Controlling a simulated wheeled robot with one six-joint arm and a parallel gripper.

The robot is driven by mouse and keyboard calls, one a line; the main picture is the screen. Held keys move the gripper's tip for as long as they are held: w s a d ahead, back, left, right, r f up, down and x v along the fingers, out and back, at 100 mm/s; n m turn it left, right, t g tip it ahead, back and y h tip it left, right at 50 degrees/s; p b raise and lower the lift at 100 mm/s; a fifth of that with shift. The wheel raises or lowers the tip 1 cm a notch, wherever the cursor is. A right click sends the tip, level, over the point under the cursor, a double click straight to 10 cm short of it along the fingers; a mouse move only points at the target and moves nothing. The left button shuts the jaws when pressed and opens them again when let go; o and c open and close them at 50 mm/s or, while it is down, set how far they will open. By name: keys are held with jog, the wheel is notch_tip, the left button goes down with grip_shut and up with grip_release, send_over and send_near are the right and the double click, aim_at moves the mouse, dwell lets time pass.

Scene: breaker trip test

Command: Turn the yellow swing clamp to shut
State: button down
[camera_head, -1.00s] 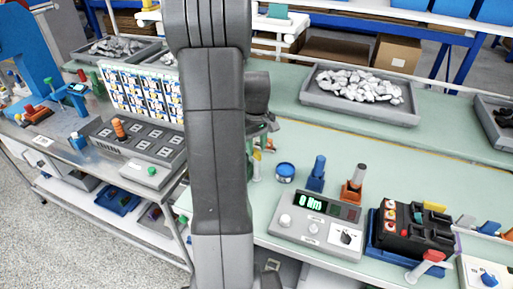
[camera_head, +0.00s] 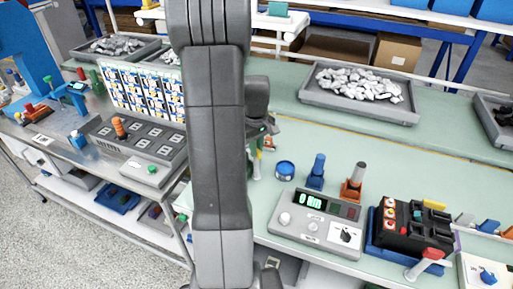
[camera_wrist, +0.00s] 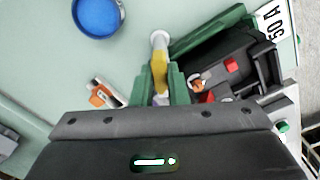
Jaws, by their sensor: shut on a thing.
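The yellow swing clamp (camera_wrist: 160,68) shows in the wrist view, with a pale round end at its top. My gripper (camera_wrist: 161,84) has green fingers on both sides of it and is shut on it. Right of the clamp is a black breaker (camera_wrist: 212,70) with red parts in a green holder (camera_wrist: 213,33). In the head view my arm hides most of the gripper and fixture; only a small pale-yellow upright piece (camera_head: 257,168) shows beside the arm, and I cannot tell whether it is the clamp.
A blue round container (camera_wrist: 97,15) stands left of the clamp; it also shows in the head view (camera_head: 285,170). A grey meter box (camera_head: 315,218), a blue-handled tool (camera_head: 317,172) and a black device on a blue base (camera_head: 410,228) stand to the right.

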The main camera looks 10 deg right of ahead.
jog(key=shift+n+b, duration=0.7)
jog(key=shift+n, duration=2.2)
jog(key=c, duration=1.4)
grip_release()
jog(key=shift+c, duration=0.2)
notch_tip(320, 180, up, 14)
jog(key=b, duration=0.1)
jog(key=shift+f, duration=0.1)
